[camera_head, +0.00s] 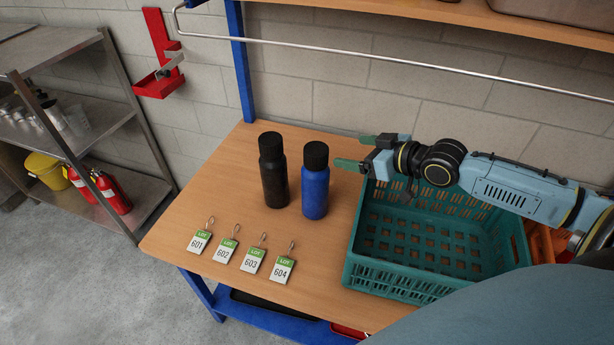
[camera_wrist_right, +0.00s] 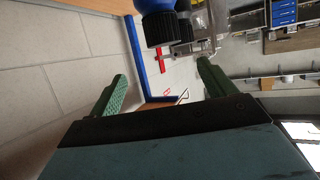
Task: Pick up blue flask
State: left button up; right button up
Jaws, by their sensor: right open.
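The blue flask (camera_head: 315,188) with a black cap stands upright on the wooden table (camera_head: 225,280). A black flask (camera_head: 273,178) stands upright just left of it. My right gripper (camera_head: 356,152) is open and empty, to the right of the blue flask's upper part and apart from it. In the right wrist view the green fingers of my right gripper (camera_wrist_right: 160,85) are spread wide. Two black caps and a bit of blue show at the top of that view, beyond the fingers. My left gripper is not in view.
A teal crate (camera_head: 390,287) stands right of the flasks, under my right arm. Several numbered lot tags (camera_head: 253,260) lie at the table's front left. A metal rail (camera_head: 400,58) crosses above the back edge. A steel shelf (camera_head: 150,165) stands left.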

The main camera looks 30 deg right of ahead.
aim_at(316, 148)
jog(key=x, duration=0.6)
jog(key=shift+w+a+f+b, duration=0.1)
jog(key=shift+w+a+b, duration=0.1)
jog(key=shift+w+b, duration=0.15)
jog(key=x, duration=0.4)
jog(key=shift+a+f, duration=0.1)
jog(key=shift+a, duration=0.25)
jog(key=shift+w+a+f, duration=0.15)
jog(key=shift+w+f, duration=0.1)
jog(key=shift+w, duration=0.25)
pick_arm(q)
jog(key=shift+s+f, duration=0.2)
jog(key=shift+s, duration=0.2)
pick_arm(e)
jog(key=shift+c, duration=0.4)
jog(key=c, duration=1.5)
jog(key=shift+r, duration=0.1)
jog(key=shift+c, duration=0.5)
